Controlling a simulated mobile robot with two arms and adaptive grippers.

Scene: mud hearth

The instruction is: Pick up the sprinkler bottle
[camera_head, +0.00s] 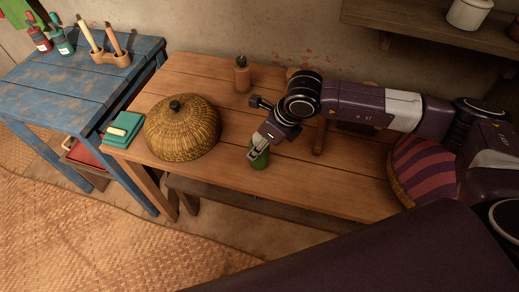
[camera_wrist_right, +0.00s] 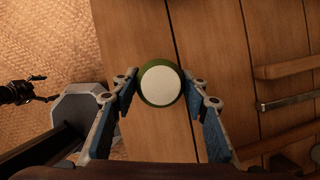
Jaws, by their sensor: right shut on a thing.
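In the right wrist view the bottle shows from above as a round white top (camera_wrist_right: 174,86) with a green rim. It sits between the blue-padded fingers of my right gripper (camera_wrist_right: 160,97), which is shut on it.
A woven dome (camera_head: 182,130) stands left of the bottle. A brown bottle (camera_head: 242,76) is behind. A striped round thing (camera_head: 425,168) lies to the right. The blue table (camera_head: 85,82) holds bottles and a wooden holder. Bare table (camera_head: 335,187) lies right of the bottle.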

